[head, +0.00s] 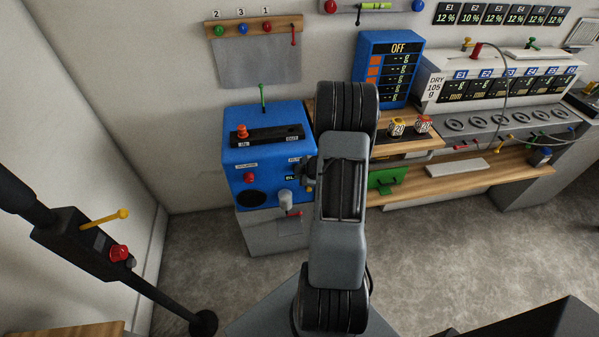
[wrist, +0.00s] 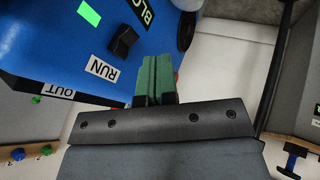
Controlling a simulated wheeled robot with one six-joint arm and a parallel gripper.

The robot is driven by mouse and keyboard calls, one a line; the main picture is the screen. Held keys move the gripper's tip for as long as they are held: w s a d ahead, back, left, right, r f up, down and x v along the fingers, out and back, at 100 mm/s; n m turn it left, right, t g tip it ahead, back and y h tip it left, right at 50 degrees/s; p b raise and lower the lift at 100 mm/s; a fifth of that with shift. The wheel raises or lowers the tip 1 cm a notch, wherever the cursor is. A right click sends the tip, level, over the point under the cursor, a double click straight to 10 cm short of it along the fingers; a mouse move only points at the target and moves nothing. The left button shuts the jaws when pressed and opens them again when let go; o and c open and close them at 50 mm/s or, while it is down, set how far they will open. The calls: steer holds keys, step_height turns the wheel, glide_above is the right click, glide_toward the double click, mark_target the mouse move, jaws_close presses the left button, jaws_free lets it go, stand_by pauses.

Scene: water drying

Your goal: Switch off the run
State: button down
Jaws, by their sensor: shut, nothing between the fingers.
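The blue machine (head: 240,160) stands against the wall left of my arm; its front face also fills the upper left of the wrist view (wrist: 50,45). In the wrist view a white RUN label (wrist: 103,69) sits beside a small black switch (wrist: 124,42). A bright green square (wrist: 88,12) shows near it. My gripper (wrist: 152,62) has green fingers shut together with nothing between them. The fingertips are close beside the black switch; I cannot tell whether they touch. In the head view the fingers are hidden behind my arm.
An OUT label (wrist: 58,90) is on the machine's edge. In the head view a blue panel reading OFF (head: 398,48), a wooden shelf (head: 480,178) and a white E1–E6 unit (head: 500,72) stand to the right. A black post (head: 75,240) with a red button is at left.

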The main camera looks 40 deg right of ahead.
steer(key=p+v, duration=0.2)
steer(key=v, duration=0.7)
steer(key=shift+d+r+p, duration=0.3)
steer(key=shift+r+p, duration=0.05)
steer(key=shift+r, duration=0.15)
steer(key=shift+w, duration=0.1)
steer(key=p, duration=0.3)
steer(key=f+p, duration=0.1)
steer(key=p, duration=0.2)
steer(key=shift+a+f+g, duration=0.25)
steer(key=shift+a+g, duration=0.05)
steer(key=shift+g, duration=0.1)
steer(key=shift+f, duration=0.1)
